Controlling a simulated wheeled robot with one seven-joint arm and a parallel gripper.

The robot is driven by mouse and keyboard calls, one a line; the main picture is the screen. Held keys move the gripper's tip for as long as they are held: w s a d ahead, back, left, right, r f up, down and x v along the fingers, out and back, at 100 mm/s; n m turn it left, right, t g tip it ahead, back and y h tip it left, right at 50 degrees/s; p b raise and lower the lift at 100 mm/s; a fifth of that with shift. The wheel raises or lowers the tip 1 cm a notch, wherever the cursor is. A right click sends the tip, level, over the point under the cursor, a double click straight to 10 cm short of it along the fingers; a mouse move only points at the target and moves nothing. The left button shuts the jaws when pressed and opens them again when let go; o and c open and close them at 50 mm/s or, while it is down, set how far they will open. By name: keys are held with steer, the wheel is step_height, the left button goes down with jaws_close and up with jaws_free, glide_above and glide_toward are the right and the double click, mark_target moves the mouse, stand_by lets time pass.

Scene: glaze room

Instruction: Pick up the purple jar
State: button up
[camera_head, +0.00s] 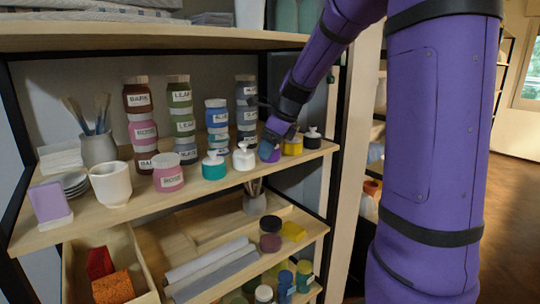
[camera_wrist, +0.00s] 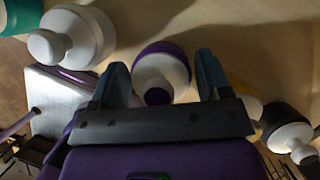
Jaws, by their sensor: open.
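The purple jar (camera_head: 268,153) stands upright on the upper wooden shelf, in the front row between a white jar (camera_head: 243,158) and a yellow jar (camera_head: 292,147). My gripper (camera_head: 273,138) is right at it and hides part of its top in the head view. In the wrist view, the purple jar (camera_wrist: 160,68) shows a purple body, white shoulder and dark purple stopper. It lies between the two open fingers of my gripper (camera_wrist: 161,65), with a narrow gap visible on each side.
A teal jar (camera_head: 214,166) stands further left, and a black-and-white jar (camera_head: 312,138) stands to the right near the shelf's end. Stacked labelled jars (camera_head: 246,110) stand behind. A higher shelf (camera_head: 150,38) runs overhead. The neighbouring jars leave little side room.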

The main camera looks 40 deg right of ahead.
steer(key=shift+c, duration=0.3)
steer(key=c, duration=0.7)
steer(key=shift+c, duration=0.2)
steer(key=shift+r, duration=0.15)
